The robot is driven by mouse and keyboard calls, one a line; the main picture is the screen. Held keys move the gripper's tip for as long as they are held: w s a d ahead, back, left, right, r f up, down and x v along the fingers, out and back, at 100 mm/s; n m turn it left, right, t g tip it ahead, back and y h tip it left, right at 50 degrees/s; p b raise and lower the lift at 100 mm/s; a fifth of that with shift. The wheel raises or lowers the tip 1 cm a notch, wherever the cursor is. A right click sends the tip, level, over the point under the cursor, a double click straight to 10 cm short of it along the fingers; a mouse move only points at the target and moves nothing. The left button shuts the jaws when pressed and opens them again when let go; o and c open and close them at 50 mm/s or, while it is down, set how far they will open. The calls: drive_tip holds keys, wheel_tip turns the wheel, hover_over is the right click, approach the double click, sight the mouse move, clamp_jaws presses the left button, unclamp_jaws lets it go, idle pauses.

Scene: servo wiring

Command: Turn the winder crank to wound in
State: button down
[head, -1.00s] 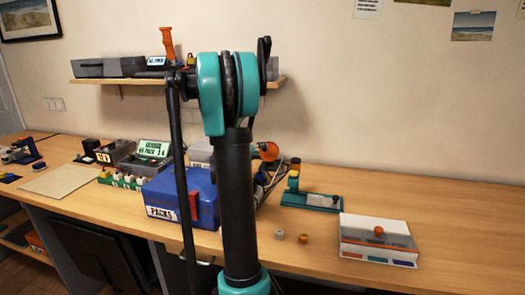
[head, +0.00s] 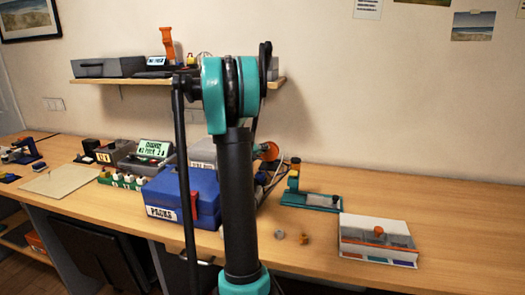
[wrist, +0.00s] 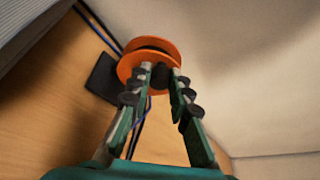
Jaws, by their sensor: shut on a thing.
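The winder shows as an orange spool (wrist: 140,58) in the wrist view, with a dark crank knob (wrist: 161,76) in front of it. My gripper (wrist: 161,74) has its fingertips closed on the dark knob, one finger on each side. In the head view the winder's orange spool (head: 269,151) shows just right of my arm, behind the blue box. My gripper is mostly hidden there. The winder's base and the crank's exact angle are hard to make out.
A blue PACKS box (head: 168,190) with a red latch stands left of my arm. A teal stand (head: 310,201) and a white case with an orange knob (head: 377,243) are to the right. Dark cables (wrist: 98,28) run behind the spool.

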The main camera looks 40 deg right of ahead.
sight(273, 153)
idle(0.3)
drive_tip(key=s+m+t+y, duration=0.1)
drive_tip(key=m, duration=0.1)
drive_tip(key=d+m+t+y, duration=0.1)
drive_tip(key=m, duration=0.1)
drive_tip(key=s+d+m+t+y, duration=0.1)
drive_tip(key=m, duration=0.2)
drive_tip(key=shift+s+d+r+y, duration=0.1)
drive_tip(key=shift+s+y, duration=0.2)
drive_tip(key=shift+y, duration=0.1)
drive_tip(key=m, duration=0.1)
drive_tip(key=s+d+f+m+t+y, duration=0.1)
drive_tip(key=m, duration=0.1)
drive_tip(key=shift+t, duration=0.3)
drive_tip(key=shift+s+d+f+m+t+y, duration=0.1)
drive_tip(key=shift+f+m+t+y, duration=0.15)
drive_tip(key=shift+m+t, duration=0.4)
drive_tip(key=shift+s+f+m+t+y, duration=0.1)
drive_tip(key=shift+f+m+t+y, duration=0.2)
drive_tip(key=shift+m, duration=0.55)
drive_tip(key=c, duration=1.4)
unclamp_jaws()
